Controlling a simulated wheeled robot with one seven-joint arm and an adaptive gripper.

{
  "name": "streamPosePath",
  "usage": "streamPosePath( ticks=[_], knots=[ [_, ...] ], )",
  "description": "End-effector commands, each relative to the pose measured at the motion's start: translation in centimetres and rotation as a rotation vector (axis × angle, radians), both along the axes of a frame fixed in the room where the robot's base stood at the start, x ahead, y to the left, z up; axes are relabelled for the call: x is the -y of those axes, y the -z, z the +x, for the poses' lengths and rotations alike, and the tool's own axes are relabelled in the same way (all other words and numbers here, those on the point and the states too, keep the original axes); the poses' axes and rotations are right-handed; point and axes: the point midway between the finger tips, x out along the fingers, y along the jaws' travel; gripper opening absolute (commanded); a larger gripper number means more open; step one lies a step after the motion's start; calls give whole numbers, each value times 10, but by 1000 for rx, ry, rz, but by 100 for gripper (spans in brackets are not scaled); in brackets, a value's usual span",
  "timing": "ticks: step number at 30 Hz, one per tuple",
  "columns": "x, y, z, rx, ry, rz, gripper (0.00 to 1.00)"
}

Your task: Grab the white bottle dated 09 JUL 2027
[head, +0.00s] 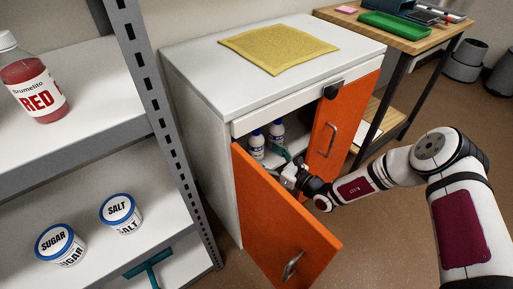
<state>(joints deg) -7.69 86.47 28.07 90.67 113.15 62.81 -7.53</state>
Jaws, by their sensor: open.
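Two white bottles with blue caps stand inside the cabinet, a left bottle (257,146) and a right bottle (277,132). Their labels are too small to read, so I cannot tell which is dated 09 JUL 2027. My gripper (284,164) reaches into the cabinet opening, just below and to the right of the bottles. It is open, and I see nothing held in it. The exact gap between its fingers and the bottles is hard to judge.
The cabinet's left orange door (285,225) stands swung out, below my gripper. The right orange door (340,125) is at the opening's right. A shelf rack (165,100) at left holds a red bottle (36,82), a sugar tub (60,245) and a salt tub (120,214).

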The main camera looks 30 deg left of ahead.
Motion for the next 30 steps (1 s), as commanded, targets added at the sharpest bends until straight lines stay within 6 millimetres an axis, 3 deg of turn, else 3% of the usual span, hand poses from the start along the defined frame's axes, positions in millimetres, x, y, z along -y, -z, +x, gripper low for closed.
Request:
streamPosePath(
  ticks=[8, 18, 25, 30],
  knots=[
    [-15, 0, 4, 1, -1, 2, 71],
    [-56, 1, 16, 1, -1, 1, 71],
    [-57, 0, 17, 0, 0, 1, 71],
    [-57, 0, 17, 0, 0, 1, 32]
  ],
)
